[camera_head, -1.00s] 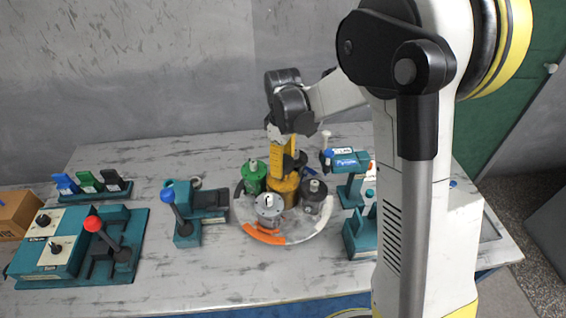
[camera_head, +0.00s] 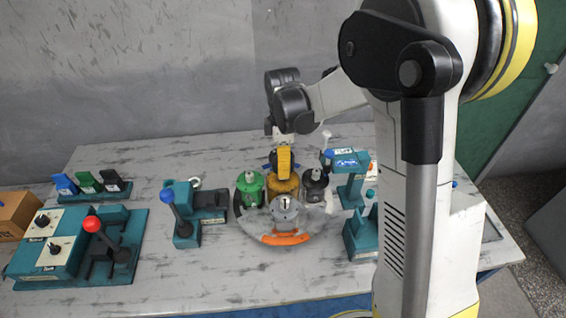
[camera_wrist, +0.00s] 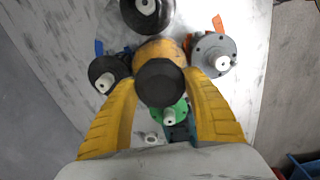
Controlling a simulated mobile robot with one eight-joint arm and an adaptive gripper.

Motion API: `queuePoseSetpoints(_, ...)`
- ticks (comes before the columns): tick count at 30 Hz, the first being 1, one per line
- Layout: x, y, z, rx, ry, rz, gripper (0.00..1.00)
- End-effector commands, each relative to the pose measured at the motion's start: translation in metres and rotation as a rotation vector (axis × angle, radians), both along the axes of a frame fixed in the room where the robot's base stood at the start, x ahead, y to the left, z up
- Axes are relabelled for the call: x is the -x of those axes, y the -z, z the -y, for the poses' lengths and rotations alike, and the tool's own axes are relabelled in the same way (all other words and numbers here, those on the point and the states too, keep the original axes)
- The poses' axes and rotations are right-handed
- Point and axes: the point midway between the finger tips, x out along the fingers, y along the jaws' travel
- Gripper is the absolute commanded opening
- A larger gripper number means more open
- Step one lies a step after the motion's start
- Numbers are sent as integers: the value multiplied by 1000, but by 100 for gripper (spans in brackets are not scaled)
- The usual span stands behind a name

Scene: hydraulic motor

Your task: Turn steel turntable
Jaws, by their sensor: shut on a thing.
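The steel turntable (camera_head: 257,232) is a round plate on the bench with an orange segment (camera_head: 285,239) at its front. A yellow cylinder (camera_head: 283,187) stands near its middle, with a green one (camera_head: 250,188), a grey one (camera_head: 288,214) and a dark one (camera_head: 315,186) around it. My gripper (camera_head: 283,163) comes down from above over the yellow cylinder. In the wrist view, its two yellow fingers (camera_wrist: 164,85) close on a round dark knob (camera_wrist: 160,83) above the yellow cylinder. The exact contact at the fingertips is partly hidden.
A teal lever unit with a blue knob (camera_head: 167,195) stands left of the turntable, and a teal stand (camera_head: 352,180) stands close on the right. Further left is a control box with a red-knobbed lever (camera_head: 92,224). Bare bench lies in front.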

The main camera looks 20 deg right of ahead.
Motion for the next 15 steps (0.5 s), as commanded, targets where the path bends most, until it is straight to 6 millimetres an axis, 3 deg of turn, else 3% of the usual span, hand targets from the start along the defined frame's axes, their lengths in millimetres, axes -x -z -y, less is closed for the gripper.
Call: queuePoseSetpoints(15,0,0,0,0,-72,0,16)
